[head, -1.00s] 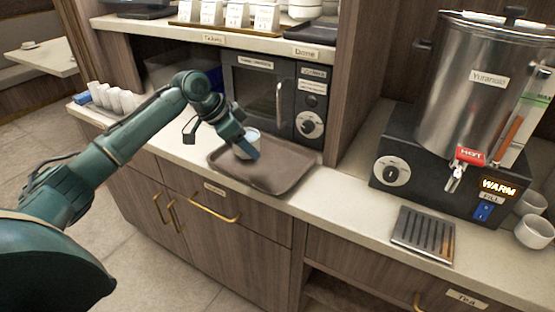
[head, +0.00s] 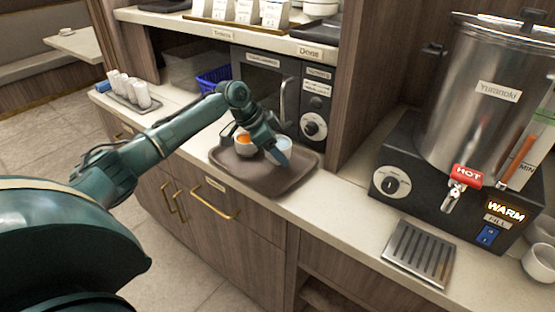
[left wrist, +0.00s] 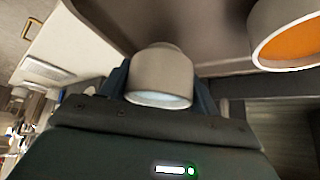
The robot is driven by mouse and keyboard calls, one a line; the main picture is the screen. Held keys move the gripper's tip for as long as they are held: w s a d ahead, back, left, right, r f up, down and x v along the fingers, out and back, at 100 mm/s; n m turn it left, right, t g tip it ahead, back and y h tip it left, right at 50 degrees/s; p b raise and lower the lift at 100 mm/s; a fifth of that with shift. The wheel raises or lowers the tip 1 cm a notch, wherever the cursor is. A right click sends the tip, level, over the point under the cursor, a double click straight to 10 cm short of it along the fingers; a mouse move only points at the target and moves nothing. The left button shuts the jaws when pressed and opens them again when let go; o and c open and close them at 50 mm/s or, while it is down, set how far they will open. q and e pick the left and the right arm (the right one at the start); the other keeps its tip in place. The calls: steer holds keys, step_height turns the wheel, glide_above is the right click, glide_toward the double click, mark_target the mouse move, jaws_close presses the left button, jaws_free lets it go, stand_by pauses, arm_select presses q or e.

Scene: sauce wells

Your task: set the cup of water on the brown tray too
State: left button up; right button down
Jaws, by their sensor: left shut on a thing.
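The cup of water (head: 282,147) is a pale cup with light blue water, over the right back part of the brown tray (head: 276,183). My left gripper (head: 274,152) is shut on it, with a finger on each side of the cup (left wrist: 160,78) in the left wrist view. The cup looks upright; I cannot tell whether its base touches the tray. A cup of orange liquid (head: 244,148) stands on the tray just left of the held cup, and it also shows in the left wrist view (left wrist: 262,22). My right gripper is not in view.
A dark microwave (head: 268,82) stands behind the tray. A steel urn (head: 480,110) and a drip grate (head: 420,252) are at the right. White cups (head: 140,93) stand on a small tray at the far left. The tray's front part is clear.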

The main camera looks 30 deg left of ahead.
arm_select(q)
step_height(320, 180, down, 4)
steer(key=shift+r, duration=0.1)
steer(key=o, duration=1.1)
steer(key=b+v, duration=0.1)
steer(key=v, duration=1.1)
steer(key=shift+w, duration=0.1)
steer(key=shift+a, duration=0.1)
